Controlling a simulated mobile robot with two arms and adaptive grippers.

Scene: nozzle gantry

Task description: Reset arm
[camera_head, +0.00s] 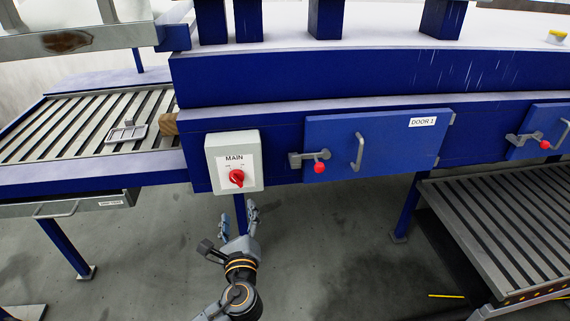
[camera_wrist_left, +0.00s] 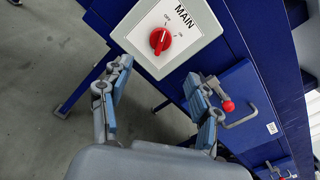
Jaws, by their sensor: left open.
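My left arm comes up from the bottom of the head view. Its gripper (camera_head: 238,218) is open and empty, with the two fingers spread apart. It is below the grey MAIN switch box (camera_head: 215,155), in front of the blue frame. The red rotary knob (camera_head: 237,177) is on the box's face, above the fingertips. In the left wrist view the open gripper (camera_wrist_left: 158,76) shows at the bottom, with the MAIN box (camera_wrist_left: 203,25) and red knob (camera_wrist_left: 160,40) beyond the fingers. The fingers hold nothing. My right gripper does not show.
The blue door labelled DOOR 1 (camera_head: 385,140) is shut, with a handle (camera_head: 357,152) and a red-knobbed latch (camera_head: 319,167). A slatted rack (camera_head: 520,220) is at right. The floor between is clear.

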